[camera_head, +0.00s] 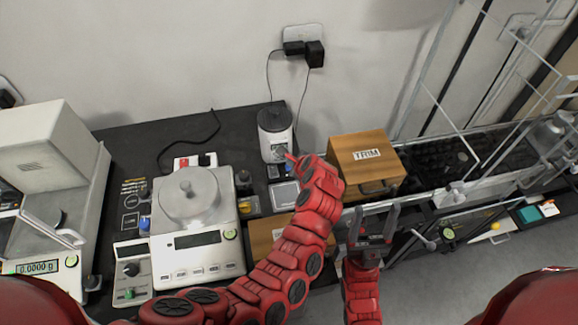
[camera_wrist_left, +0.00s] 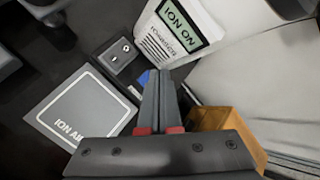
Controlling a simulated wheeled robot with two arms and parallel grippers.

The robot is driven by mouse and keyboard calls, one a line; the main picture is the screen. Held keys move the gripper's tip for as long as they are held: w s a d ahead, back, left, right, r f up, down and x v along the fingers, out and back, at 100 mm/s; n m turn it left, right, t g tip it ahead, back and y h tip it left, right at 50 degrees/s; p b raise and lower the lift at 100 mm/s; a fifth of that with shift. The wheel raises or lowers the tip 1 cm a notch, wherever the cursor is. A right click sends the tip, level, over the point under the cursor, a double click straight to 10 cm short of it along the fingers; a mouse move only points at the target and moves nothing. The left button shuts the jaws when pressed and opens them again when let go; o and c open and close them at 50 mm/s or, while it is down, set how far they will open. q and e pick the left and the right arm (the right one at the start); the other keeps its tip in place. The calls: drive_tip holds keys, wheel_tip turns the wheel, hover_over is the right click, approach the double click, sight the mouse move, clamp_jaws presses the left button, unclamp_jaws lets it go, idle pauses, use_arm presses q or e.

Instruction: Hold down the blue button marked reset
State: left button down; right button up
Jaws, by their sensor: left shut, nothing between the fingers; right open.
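A small blue patch (camera_wrist_left: 143,77), possibly the blue button, shows at the foot of the white ioniser (camera_wrist_left: 168,42), right beside my left fingertips. My fingers hide part of it, and no reset marking is readable. My left gripper (camera_wrist_left: 160,73) is shut and empty, pointing down at that spot; I cannot tell if it touches. In the head view the left gripper (camera_head: 289,157) is in front of the white ioniser (camera_head: 274,135). The ioniser's screen reads ION ON. My right gripper (camera_head: 373,212) is open and empty, to the right, in front of the wooden TRIM box.
A square ION AIR pad (camera_wrist_left: 82,108) and a small grey switch box (camera_wrist_left: 122,55) lie beside the ioniser. The wooden TRIM box (camera_head: 366,163) stands close right of my left gripper. A balance (camera_head: 190,235) with a covered pan stands left. Another balance (camera_head: 45,170) is further left.

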use_arm(q)
drive_tip(key=shift+r+p, duration=2.6)
drive_tip(key=shift+p, duration=0.35)
drive_tip(key=shift+f, duration=0.1)
